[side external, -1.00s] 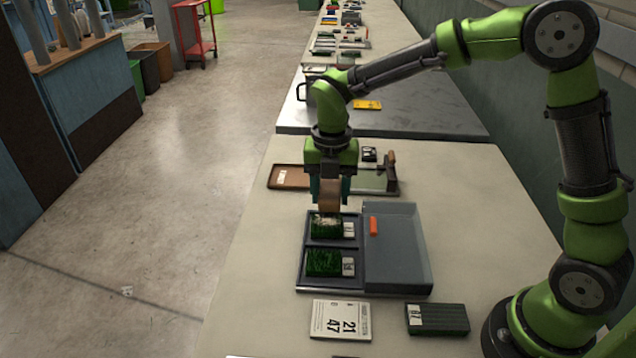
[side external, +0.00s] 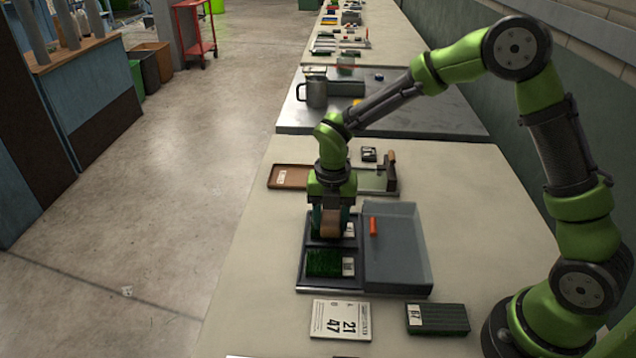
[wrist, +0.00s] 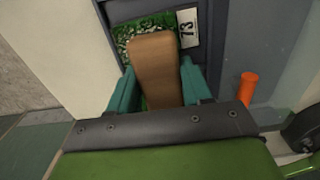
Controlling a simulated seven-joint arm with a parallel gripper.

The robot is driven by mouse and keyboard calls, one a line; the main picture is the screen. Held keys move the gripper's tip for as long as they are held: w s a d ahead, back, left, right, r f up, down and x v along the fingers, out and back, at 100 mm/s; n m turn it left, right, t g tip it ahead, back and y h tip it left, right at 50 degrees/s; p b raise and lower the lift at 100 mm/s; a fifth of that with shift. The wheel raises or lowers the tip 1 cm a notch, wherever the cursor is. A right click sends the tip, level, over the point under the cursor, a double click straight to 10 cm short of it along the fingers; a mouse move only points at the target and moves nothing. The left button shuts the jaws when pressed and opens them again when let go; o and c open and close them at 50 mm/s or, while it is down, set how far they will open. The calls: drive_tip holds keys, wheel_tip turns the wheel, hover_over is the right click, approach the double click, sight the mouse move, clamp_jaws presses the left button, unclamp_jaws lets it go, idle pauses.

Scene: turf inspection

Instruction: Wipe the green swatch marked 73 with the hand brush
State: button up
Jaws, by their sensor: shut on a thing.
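My gripper (side external: 331,212) is shut on the hand brush, whose brown wooden body (wrist: 155,60) points down between the teal fingers. In the side view the brush (side external: 329,224) is low over the far compartment of the dark tray (side external: 301,272). In the wrist view the green swatch (wrist: 118,33) shows beside and beyond the brush, with pale specks on it. Its white label (wrist: 187,29) reads 73. The brush covers part of the swatch, and its bristles are hidden, so I cannot tell whether they touch the turf.
A second green swatch (side external: 323,264) lies in the near compartment. A grey open bin (side external: 400,262) with an orange cylinder (side external: 373,227) adjoins on the right. A printed card (side external: 340,320) and another dark green swatch (side external: 438,319) lie in front. A brown tray (side external: 288,178) is behind.

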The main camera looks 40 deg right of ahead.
drive_tip(key=w+d, duration=0.4)
drive_tip(key=shift+w, duration=0.1)
drive_tip(key=shift+w+a, duration=0.25)
drive_tip(key=shift+a, duration=0.3)
drive_tip(key=shift+s+a, duration=2)
drive_tip(key=shift+s, duration=0.3)
drive_tip(key=shift+w, duration=0.7)
drive_tip(key=shift+w+d, duration=1.8)
drive_tip(key=shift+w, duration=0.15)
wheel_tip(320, 180, up, 8)
drive_tip(key=shift+r, duration=0.15)
